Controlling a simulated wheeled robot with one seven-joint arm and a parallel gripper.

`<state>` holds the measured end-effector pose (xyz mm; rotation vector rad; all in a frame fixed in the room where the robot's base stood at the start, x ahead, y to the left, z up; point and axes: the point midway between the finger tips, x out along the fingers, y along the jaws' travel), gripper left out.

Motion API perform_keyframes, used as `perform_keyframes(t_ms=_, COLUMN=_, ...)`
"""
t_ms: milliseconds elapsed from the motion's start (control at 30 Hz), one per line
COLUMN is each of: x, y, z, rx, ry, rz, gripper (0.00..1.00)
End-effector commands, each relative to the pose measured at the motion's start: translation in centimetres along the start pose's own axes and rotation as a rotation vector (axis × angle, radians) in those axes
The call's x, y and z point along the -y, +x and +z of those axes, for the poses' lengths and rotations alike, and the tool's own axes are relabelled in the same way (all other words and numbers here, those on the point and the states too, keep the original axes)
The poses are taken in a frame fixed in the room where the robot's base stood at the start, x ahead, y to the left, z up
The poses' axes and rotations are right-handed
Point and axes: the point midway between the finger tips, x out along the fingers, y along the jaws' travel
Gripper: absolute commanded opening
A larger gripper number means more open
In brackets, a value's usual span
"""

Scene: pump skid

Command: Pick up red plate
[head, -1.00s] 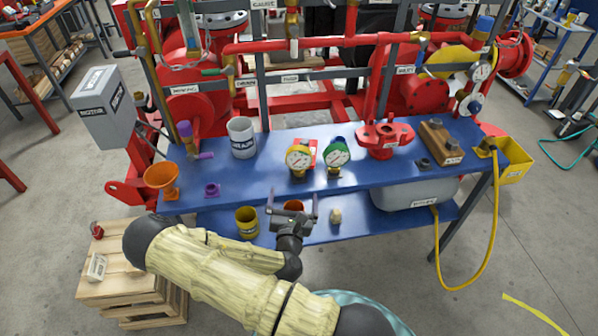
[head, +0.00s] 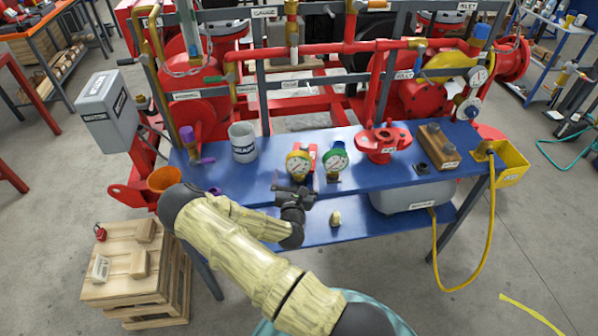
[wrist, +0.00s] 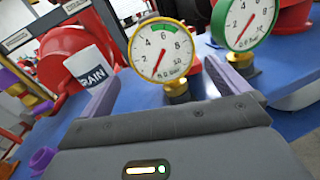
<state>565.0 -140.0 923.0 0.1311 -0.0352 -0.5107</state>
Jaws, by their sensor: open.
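A small red flat piece (head: 312,152), which may be the red plate, lies on the blue bench behind two gauges. It is mostly hidden by the yellow-rimmed gauge (head: 298,163) and the green-rimmed gauge (head: 335,159). In the wrist view, a bit of red (wrist: 193,66) shows just right of the yellow-rimmed gauge (wrist: 163,50). My gripper (head: 296,180) is open and empty at the bench's front edge, just in front of the yellow-rimmed gauge. In the wrist view, the fingers of my gripper (wrist: 168,82) point toward that gauge, one on each side of its base.
A white labelled mug (head: 242,142) stands left of the gauges. A red flanged fitting (head: 383,142) and a wooden block (head: 438,145) stand to the right. An orange funnel (head: 164,179) is at the left end. A grey bin (head: 410,197) sits below. Red pipework (head: 330,45) rises behind.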

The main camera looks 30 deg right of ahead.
Motion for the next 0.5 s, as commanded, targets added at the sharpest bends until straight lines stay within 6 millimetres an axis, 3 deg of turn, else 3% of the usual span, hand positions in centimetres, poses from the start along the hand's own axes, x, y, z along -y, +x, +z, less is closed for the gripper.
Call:
perform_keyframes(t_ms=200, x=0.0, y=2.4, z=0.1, rx=0.000, ry=0.001, rz=0.000, gripper=1.00)
perform_keyframes(t_ms=500, x=0.0, y=2.4, z=0.0, rx=-0.001, ry=0.000, rz=-0.001, gripper=1.00)
